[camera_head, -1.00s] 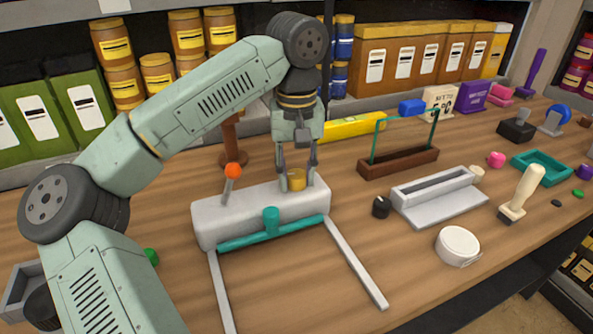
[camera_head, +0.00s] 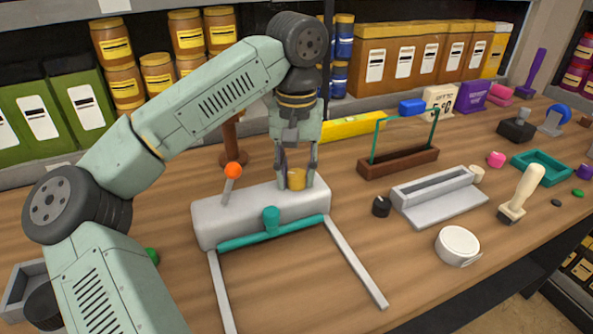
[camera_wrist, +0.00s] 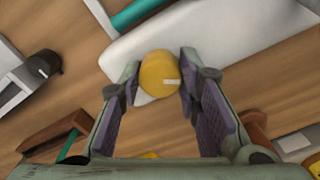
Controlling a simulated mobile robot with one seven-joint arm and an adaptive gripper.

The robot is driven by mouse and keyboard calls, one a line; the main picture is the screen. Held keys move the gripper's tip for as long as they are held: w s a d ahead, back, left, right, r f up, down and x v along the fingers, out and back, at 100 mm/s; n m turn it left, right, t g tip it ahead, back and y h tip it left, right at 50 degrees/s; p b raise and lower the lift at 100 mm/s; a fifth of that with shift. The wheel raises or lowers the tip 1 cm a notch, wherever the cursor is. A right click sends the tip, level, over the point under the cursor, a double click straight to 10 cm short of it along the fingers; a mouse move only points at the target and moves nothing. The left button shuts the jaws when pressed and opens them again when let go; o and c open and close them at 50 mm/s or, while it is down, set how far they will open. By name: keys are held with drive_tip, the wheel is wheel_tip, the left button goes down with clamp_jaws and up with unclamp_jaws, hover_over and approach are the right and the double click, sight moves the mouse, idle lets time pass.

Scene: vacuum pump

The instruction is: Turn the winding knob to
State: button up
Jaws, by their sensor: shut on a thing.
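The yellow winding knob (camera_head: 297,179) sits on top of the white pump body (camera_head: 222,210), near its right end. My gripper (camera_head: 297,180) points down over it, with one finger on each side. In the wrist view, the knob (camera_wrist: 160,74) shows a small white mark on its right side and lies between the two fingertips (camera_wrist: 159,75). The fingers are shut on it. An orange-tipped lever (camera_head: 232,172) stands on the left part of the body, and a teal bar with a round teal piece (camera_head: 271,218) runs along the front.
Two pale rails (camera_head: 355,262) extend forward from the pump. A black knob (camera_head: 381,206), a grey slotted block (camera_head: 437,193) and a white round case (camera_head: 458,246) stand to the right. A brown wooden box with a green wire frame (camera_head: 398,163) stands behind.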

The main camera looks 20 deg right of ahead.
sight(297, 173)
drive_tip(key=o, duration=1.1)
drive_tip(key=shift+o, duration=0.2)
wheel_tip(297, 173, up, 12)
drive_tip(key=shift+s, duration=0.1)
